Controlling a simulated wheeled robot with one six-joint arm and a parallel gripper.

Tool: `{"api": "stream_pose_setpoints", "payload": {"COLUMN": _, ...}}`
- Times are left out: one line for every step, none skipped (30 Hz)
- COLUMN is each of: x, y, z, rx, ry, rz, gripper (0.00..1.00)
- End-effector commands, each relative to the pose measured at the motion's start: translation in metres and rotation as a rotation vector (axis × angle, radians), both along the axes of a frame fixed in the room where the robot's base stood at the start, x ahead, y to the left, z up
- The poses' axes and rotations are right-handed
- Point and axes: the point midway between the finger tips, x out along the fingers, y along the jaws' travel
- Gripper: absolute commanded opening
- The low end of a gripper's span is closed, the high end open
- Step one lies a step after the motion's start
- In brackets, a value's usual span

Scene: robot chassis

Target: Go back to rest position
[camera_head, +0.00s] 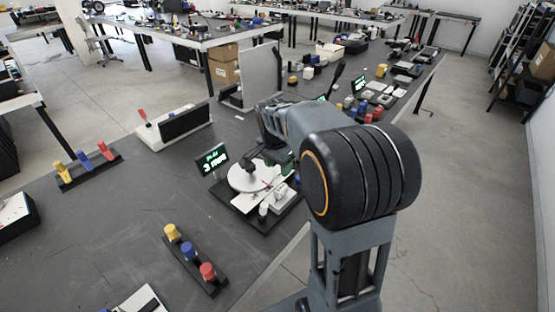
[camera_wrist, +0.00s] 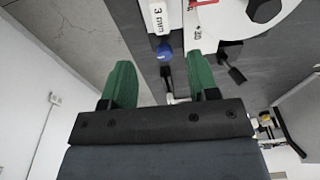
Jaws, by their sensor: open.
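My gripper shows in the wrist view (camera_wrist: 162,85) with its two green fingers spread apart and nothing between them. It hangs over the edge of the dark table, with grey floor to the left below. In the head view my arm reaches from the lower right toward the table, and its black joint and grey links hide the gripper itself. A white round plate (camera_head: 250,176) on a dark base lies beyond the arm; part of a white disc (camera_wrist: 235,18) shows at the top of the wrist view.
A small display (camera_head: 211,158) stands left of the plate. A rack with yellow, blue and red knobs (camera_head: 195,257) lies near the table's front, and a similar rack (camera_head: 88,167) farther left. Open floor (camera_head: 470,200) lies to the right.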

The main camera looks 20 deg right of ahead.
Motion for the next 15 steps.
{"api": "stream_pose_setpoints", "payload": {"x": 0.0, "y": 0.001, "z": 0.007, "rx": 0.0, "ry": -0.002, "rz": 0.0, "gripper": 0.55}}
{"api": "stream_pose_setpoints", "payload": {"x": 0.0, "y": 0.001, "z": 0.009, "rx": 0.0, "ry": -0.002, "rz": 0.0, "gripper": 0.55}}
{"api": "stream_pose_setpoints", "payload": {"x": 0.0, "y": 0.002, "z": 0.012, "rx": 0.0, "ry": -0.002, "rz": 0.001, "gripper": 0.55}}
{"api": "stream_pose_setpoints", "payload": {"x": -0.001, "y": 0.002, "z": 0.014, "rx": -0.001, "ry": -0.001, "rz": 0.001, "gripper": 0.55}}
{"api": "stream_pose_setpoints", "payload": {"x": -0.001, "y": 0.002, "z": 0.016, "rx": 0.0, "ry": -0.001, "rz": 0.001, "gripper": 0.55}}
{"api": "stream_pose_setpoints", "payload": {"x": -0.001, "y": 0.002, "z": 0.018, "rx": 0.0, "ry": 0.0, "rz": 0.001, "gripper": 0.55}}
{"api": "stream_pose_setpoints", "payload": {"x": -0.001, "y": 0.002, "z": 0.019, "rx": 0.0, "ry": 0.0, "rz": 0.001, "gripper": 0.55}}
{"api": "stream_pose_setpoints", "payload": {"x": -0.001, "y": 0.002, "z": 0.02, "rx": 0.0, "ry": -0.001, "rz": 0.001, "gripper": 0.55}}
{"api": "stream_pose_setpoints", "payload": {"x": -0.001, "y": 0.003, "z": 0.02, "rx": 0.0, "ry": -0.001, "rz": 0.001, "gripper": 0.55}}
{"api": "stream_pose_setpoints", "payload": {"x": -0.001, "y": 0.003, "z": 0.021, "rx": 0.0, "ry": 0.0, "rz": 0.001, "gripper": 0.55}}
{"api": "stream_pose_setpoints", "payload": {"x": -0.001, "y": 0.003, "z": 0.021, "rx": 0.0, "ry": 0.0, "rz": 0.001, "gripper": 0.55}}
{"api": "stream_pose_setpoints", "payload": {"x": -0.001, "y": 0.003, "z": 0.021, "rx": 0.0, "ry": 0.0, "rz": 0.001, "gripper": 0.55}}
{"api": "stream_pose_setpoints", "payload": {"x": -0.001, "y": 0.003, "z": 0.021, "rx": 0.0, "ry": 0.0, "rz": 0.001, "gripper": 0.55}}
{"api": "stream_pose_setpoints", "payload": {"x": -0.001, "y": 0.003, "z": 0.021, "rx": 0.0, "ry": 0.0, "rz": 0.001, "gripper": 0.55}}
{"api": "stream_pose_setpoints", "payload": {"x": -0.001, "y": 0.003, "z": 0.021, "rx": 0.0, "ry": 0.0, "rz": 0.001, "gripper": 0.55}}
